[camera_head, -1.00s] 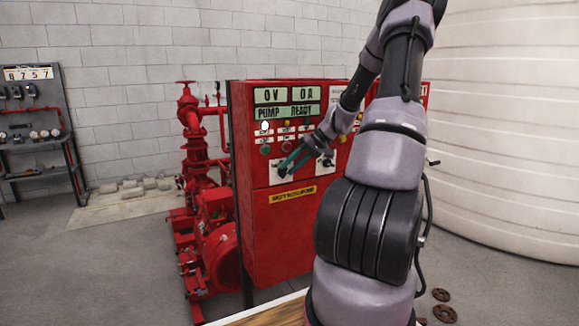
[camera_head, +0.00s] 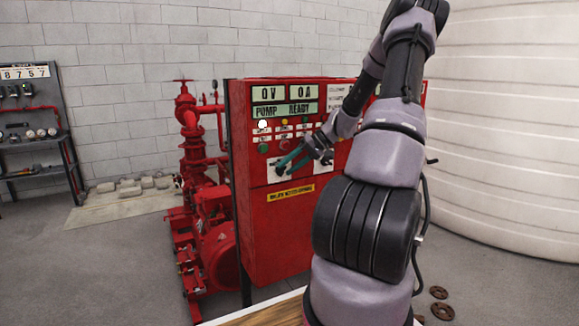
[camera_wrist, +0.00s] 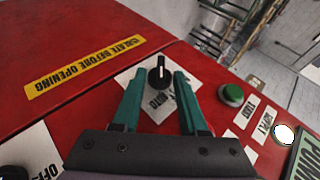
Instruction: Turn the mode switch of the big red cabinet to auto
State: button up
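The big red cabinet (camera_head: 262,235) stands in the middle of the head view. In the wrist view a black mode switch (camera_wrist: 159,73) with a pale pointer line sits on a white plate (camera_wrist: 122,78); "AUTO" is legible on the plate below the knob. The pointer line runs roughly up and down in that view. My gripper (camera_wrist: 158,78) is open, its two teal fingers on either side of the knob with gaps visible. In the head view my gripper (camera_head: 287,164) is at the cabinet front and mostly hides the switch. I cannot tell how deep the fingertips reach.
A green button (camera_wrist: 232,95) is to the right of the switch in the wrist view. A second black knob (camera_wrist: 12,172) shows at the lower left. A yellow warning label (camera_wrist: 83,75) is on the cabinet. A red pump (camera_head: 212,215) stands left of the cabinet, a white tank (camera_head: 500,130) right.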

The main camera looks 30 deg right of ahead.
jog(key=v, duration=1)
jog(key=shift+s+d+r, duration=0.2)
jog(key=shift+d+r, duration=0.05)
jog(key=s+a+r+g+h, duration=0.1)
jog(key=s+a+r+h, duration=0.25)
jog(key=a, duration=0.45)
jog(key=s+a+r+g+h, duration=0.1)
jog(key=s+a+r+h, duration=0.15)
jog(key=a+r, duration=0.4)
jog(key=s+a+r+m+t, duration=0.1)
jog(key=s+a+r+t, duration=0.1)
jog(key=s+a, duration=0.3)
jog(key=s+a+r+m+t, duration=0.1)
jog(key=s+a+r, duration=0.3)
jog(key=s, duration=0.9)
jog(key=shift+a+r+m+t+h, duration=0.3)
jog(key=shift+a+t+h, duration=0.1)
jog(key=shift+a+t, duration=0.4)
